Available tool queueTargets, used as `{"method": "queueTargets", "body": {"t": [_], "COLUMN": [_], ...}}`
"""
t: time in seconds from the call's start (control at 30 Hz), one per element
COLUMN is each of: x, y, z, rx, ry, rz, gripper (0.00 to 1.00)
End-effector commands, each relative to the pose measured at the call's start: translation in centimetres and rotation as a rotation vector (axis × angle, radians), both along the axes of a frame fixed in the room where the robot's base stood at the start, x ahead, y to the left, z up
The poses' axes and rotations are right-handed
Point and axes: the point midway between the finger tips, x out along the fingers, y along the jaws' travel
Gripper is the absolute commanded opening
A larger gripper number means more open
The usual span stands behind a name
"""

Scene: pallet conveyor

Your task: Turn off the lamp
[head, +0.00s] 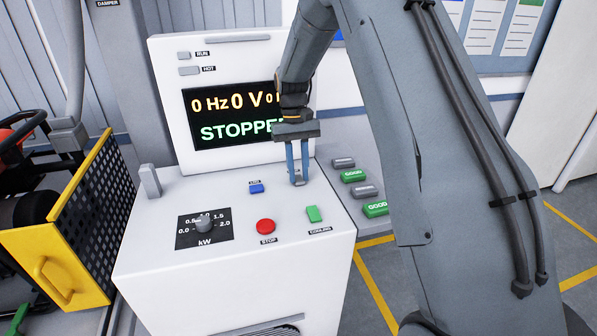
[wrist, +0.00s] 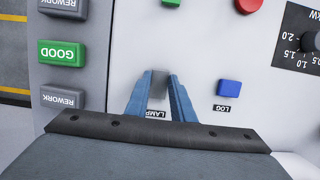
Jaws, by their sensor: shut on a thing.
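The lamp switch (wrist: 159,84) is a small grey lever on the white console, with a label reading LAMP beside it, partly covered by a finger. My gripper (wrist: 160,82) has its two blue fingers on either side of the grey lever, shut on it. In the head view my gripper (head: 298,180) reaches down to the console top, right of the blue button, and the fingers hide most of the switch. I cannot tell which way the lever is set. No lamp is clearly seen in either view.
A blue LOG button (head: 257,188), red STOP button (head: 265,227), green COOLING switch (head: 313,213) and kW dial (head: 204,223) are close by. The display (head: 228,113) reads 0 Hz, 0 V, STOPPED, partly hidden. GOOD and REWORK buttons line a grey side panel (head: 334,180).

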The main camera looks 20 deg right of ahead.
Motion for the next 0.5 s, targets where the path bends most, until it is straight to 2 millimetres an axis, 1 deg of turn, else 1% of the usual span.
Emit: {"method": "queueTargets", "body": {"t": [0.03, 0.1, 0.13, 0.4, 0.5], "x": [0.08, 0.08, 0.07, 0.04, 0.1], "y": [0.01, 0.01, 0.01, 0.01, 0.01], "z": [0.07, 0.07, 0.06, 0.08, 0.51], "rx": [0.0, 0.0, 0.0, 0.0, 0.0], "ry": [-0.003, -0.003, -0.003, -0.002, -0.003], "rz": [0.0, 0.0, 0.0, 0.0, 0.0], "gripper": [0.25, 0.37, 0.41, 0.41, 0.41]}}
